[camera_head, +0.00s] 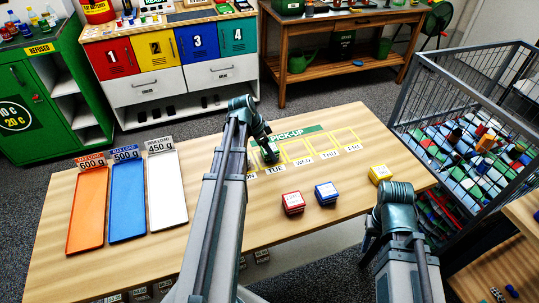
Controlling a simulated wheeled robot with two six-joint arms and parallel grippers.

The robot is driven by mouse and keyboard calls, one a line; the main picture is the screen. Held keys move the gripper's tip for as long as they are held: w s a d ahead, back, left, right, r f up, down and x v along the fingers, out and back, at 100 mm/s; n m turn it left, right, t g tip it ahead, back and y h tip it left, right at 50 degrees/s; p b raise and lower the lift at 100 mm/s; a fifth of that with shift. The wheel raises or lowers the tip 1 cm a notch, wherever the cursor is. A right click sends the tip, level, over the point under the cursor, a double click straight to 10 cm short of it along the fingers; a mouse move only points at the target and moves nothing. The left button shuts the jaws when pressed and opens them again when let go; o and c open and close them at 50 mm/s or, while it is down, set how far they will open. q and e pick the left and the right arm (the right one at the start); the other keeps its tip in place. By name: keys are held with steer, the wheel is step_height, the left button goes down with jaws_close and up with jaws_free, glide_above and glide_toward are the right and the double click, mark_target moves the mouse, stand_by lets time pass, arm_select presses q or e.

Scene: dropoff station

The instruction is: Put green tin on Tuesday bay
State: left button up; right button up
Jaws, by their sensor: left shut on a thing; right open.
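My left gripper (268,150) reaches over the far side of the wooden table, at the pick-up bays. It is shut on a small dark green thing, which looks like the green tin (270,156). The tin is at the Tuesday bay, just above the TUE label (275,170). Gripper and tin hide most of that bay, and I cannot tell whether the tin touches the table. My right gripper (367,246) is open, low beside the table's right front edge and partly hidden by its own arm.
A red tin (293,202), a blue tin (326,193) and a yellow tin (380,174) stand on the table. Orange (86,212), blue (127,200) and white (167,190) trays lie at left. The Wednesday, Thursday and Friday bays look empty. A wire cage (412,80) stands at right.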

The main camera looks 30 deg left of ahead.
arm_select(q)
steer(key=shift+f, duration=0.15)
steer(key=o, duration=1.3)
steer(key=shift+o, duration=0.2)
steer(key=shift+p+v, duration=0.8)
steer(key=p+v, duration=1)
steer(key=shift+r, duration=0.4)
